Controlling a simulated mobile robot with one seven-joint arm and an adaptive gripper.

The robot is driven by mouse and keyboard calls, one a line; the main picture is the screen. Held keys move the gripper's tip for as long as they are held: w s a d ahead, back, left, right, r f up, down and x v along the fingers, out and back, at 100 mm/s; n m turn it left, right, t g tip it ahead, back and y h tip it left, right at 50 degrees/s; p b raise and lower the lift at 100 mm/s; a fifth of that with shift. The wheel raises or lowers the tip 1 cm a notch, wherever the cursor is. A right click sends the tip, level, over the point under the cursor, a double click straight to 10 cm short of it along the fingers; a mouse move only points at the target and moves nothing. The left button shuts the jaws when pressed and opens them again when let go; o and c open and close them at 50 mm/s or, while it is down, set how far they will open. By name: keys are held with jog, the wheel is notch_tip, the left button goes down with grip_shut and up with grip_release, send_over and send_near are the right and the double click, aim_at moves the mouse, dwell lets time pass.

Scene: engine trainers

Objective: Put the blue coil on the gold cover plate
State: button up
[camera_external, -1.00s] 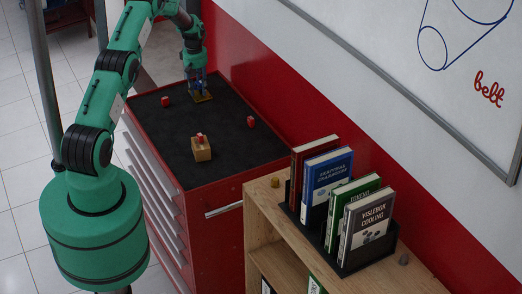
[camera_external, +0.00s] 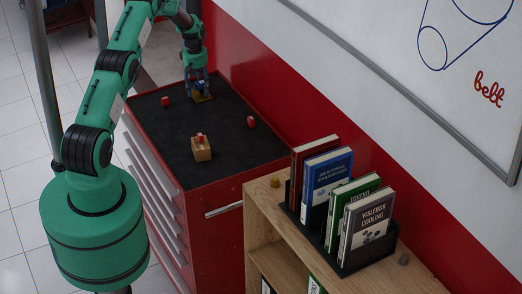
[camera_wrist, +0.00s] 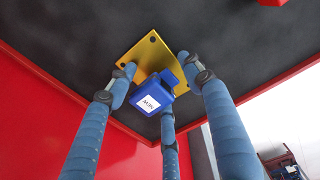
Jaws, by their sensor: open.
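The blue coil (camera_wrist: 153,94) has a white label and lies between my gripper's fingers. It overlaps the lower edge of the gold cover plate (camera_wrist: 146,52) in the wrist view and appears to rest on it. The gold plate also shows in the external view (camera_external: 203,98), flat on the dark cabinet top near its far end. My gripper (camera_wrist: 157,80) has three blue fingers spread around the coil, with gaps visible beside it. In the external view my gripper (camera_external: 197,87) points down right over the plate, and the coil is hard to make out among the fingers.
The red cabinet's dark top (camera_external: 180,135) holds small red parts, one at the left (camera_external: 165,101) and one at the right (camera_external: 251,121). A wooden block (camera_external: 201,151) with a red piece on it stands nearer. A bookshelf (camera_external: 300,235) with books stands in front right.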

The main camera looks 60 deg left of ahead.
aim_at(201, 87)
jog(key=r, duration=0.4)
jog(key=r+b, duration=0.1)
jog(key=r, duration=0.3)
jog(key=r+b, duration=0.1)
jog(key=r, duration=0.3)
jog(key=shift+s, duration=0.3)
dwell(0.6)
